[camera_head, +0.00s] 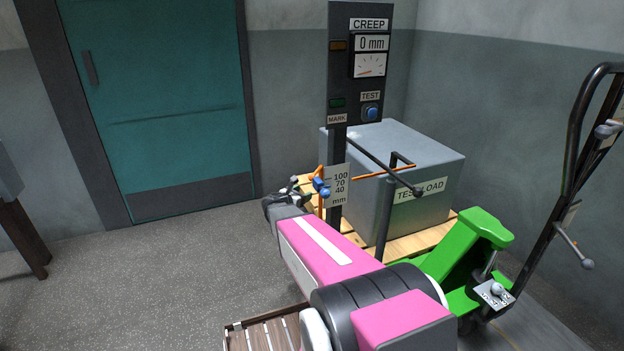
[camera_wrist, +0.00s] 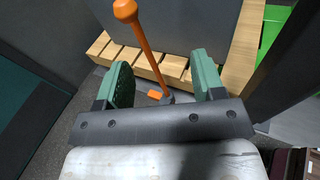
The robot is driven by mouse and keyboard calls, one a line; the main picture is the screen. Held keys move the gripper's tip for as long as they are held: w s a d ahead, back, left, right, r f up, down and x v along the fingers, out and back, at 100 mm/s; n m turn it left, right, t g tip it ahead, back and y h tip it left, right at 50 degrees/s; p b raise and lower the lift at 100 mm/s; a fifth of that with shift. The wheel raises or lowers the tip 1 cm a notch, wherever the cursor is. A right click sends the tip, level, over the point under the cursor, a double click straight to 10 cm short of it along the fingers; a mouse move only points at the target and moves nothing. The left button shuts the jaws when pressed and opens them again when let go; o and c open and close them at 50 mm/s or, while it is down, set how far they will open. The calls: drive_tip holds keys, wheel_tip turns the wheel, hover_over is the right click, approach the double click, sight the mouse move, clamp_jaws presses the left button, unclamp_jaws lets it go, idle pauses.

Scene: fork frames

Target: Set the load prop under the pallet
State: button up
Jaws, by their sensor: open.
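The wooden pallet (camera_head: 432,241) carries a grey box labelled TEST LOAD; its slatted edge (camera_wrist: 178,67) crosses the upper wrist view. An orange rod with a ball end (camera_wrist: 137,38) shows in front of the pallet, its dark foot between my fingers. It may be the load prop, but I cannot tell for sure. Orange parts (camera_head: 320,205) also show at the pallet's left corner in the head view. My gripper (camera_wrist: 162,62) is open, with green pads on both sides of the rod and visible gaps. In the head view my pink arm partly hides the pallet's front.
The CREEP gauge post (camera_head: 357,70) reads 0 mm and stands close beside the grey test load (camera_head: 400,165). A green pallet jack (camera_head: 455,255) with a tall dark handle (camera_head: 572,140) is at right. A slatted wooden surface (camera_head: 265,335) lies below my arm.

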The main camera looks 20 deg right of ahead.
sight(311, 177)
drive_tip(key=w+d+n, duration=0.1)
drive_tip(key=w+d, duration=0.1)
drive_tip(key=w, duration=0.1)
drive_tip(key=w+d+n+t, duration=0.1)
drive_tip(key=w+d, duration=0.2)
drive_tip(key=w+d+r+n+t, duration=0.1)
drive_tip(key=w+d+n, duration=0.1)
drive_tip(key=w+d, duration=0.1)
drive_tip(key=shift+w+d, duration=0.1)
drive_tip(key=shift+w, duration=0.15)
clamp_jaws()
drive_tip(key=shift+h, duration=0.3)
drive_tip(key=shift+w+a, duration=0.15)
drive_tip(key=shift+a, duration=0.05)
